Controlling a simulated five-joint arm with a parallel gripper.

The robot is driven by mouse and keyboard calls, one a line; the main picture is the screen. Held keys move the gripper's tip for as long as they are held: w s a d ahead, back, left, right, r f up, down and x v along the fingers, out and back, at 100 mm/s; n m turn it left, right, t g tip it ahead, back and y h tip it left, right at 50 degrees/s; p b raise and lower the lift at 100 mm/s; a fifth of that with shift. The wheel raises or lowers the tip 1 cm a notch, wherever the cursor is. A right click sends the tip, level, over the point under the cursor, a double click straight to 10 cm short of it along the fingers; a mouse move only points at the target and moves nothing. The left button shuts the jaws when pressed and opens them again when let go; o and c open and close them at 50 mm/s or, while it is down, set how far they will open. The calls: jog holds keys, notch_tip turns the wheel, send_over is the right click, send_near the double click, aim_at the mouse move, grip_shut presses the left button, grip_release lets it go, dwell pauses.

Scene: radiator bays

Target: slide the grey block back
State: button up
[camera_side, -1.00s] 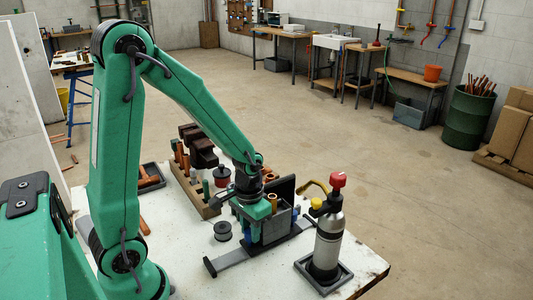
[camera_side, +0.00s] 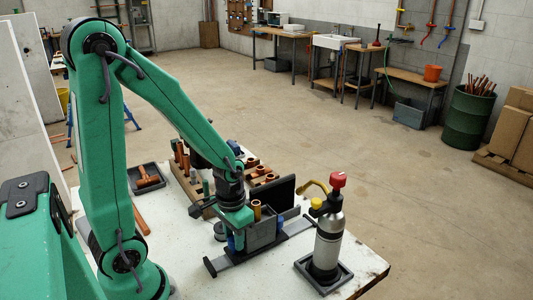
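The grey block (camera_side: 262,235) sits on a dark flat rail (camera_side: 222,265) that runs across the white bench. A short copper tube (camera_side: 256,210) stands upright at the block's top, and blue parts (camera_side: 230,242) show at its lower left side. My gripper (camera_side: 238,219) is down at the left upper end of the block, against it or very close. Its fingertips are partly hidden, so I cannot tell whether they are closed on the block. A dark upright panel (camera_side: 283,194) stands behind the block.
A gas torch cylinder (camera_side: 327,240) with a red knob stands in a square tray at the right. Behind my gripper is a wooden rack (camera_side: 205,207) with copper pieces. A tray (camera_side: 148,182) holds a copper tee at the left. The bench's front centre is clear.

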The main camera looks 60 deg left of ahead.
jog(key=o, duration=0.4)
jog(key=shift+r, duration=0.1)
jog(key=shift+r, duration=3.8)
jog(key=shift+w, duration=0.1)
jog(key=c, duration=0.7)
jog(key=shift+w+r, duration=0.15)
jog(key=shift+w, duration=0.05)
jog(key=c, duration=0.4)
jog(key=w+a+r+m+g, duration=0.1)
jog(key=w+r+g, duration=0.1)
jog(key=w, duration=0.8)
jog(key=w+a+r+g, duration=0.1)
jog(key=w+r, duration=0.3)
jog(key=w, duration=0.6)
jog(key=shift+w+a+r+m+g+h, duration=0.2)
jog(key=shift+w+r+m+g+h, duration=0.15)
jog(key=shift+g, duration=0.35)
